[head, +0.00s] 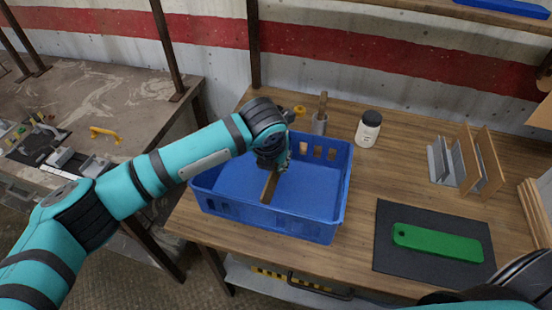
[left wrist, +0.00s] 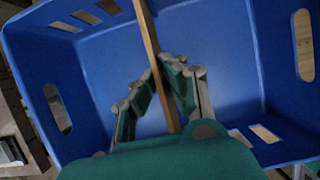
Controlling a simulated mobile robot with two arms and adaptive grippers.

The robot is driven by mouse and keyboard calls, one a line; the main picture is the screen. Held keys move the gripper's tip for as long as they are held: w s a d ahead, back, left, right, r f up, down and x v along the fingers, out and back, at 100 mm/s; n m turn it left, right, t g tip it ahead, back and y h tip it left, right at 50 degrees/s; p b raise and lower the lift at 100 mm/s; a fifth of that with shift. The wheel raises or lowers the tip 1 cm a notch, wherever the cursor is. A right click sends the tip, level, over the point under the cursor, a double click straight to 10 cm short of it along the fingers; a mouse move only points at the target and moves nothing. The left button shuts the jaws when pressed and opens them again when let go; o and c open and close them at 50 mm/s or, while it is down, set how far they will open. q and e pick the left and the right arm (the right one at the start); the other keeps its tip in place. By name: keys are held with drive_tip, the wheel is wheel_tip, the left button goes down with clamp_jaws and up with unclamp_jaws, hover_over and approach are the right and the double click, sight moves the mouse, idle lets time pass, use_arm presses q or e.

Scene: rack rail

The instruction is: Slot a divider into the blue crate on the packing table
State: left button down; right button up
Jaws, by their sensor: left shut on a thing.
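The blue crate (head: 287,224) stands on the wooden packing table (head: 400,180); its inside wall fills much of the left wrist view (left wrist: 220,60). My left gripper (head: 272,164) reaches over the crate. It is shut on a thin brown wooden divider (head: 269,187), which shows edge-on between the fingers in the left wrist view (left wrist: 149,38). The divider is at the crate's interior; I cannot tell whether it touches the floor or sits in a slot. More upright brown and grey panels stand in a rack (head: 466,164) at the right. My right gripper does not show.
A green object (head: 437,243) lies on a dark mat (head: 388,268) right of the crate. Bare table lies between jar and rack. A separate table (head: 110,85) is at left.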

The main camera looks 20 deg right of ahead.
use_arm(q)
drive_tip(key=shift+f, duration=0.8)
drive_tip(key=c, duration=1.4)
unclamp_jaws()
drive_tip(key=shift+c, duration=0.2)
drive_tip(key=shift+o, duration=0.2)
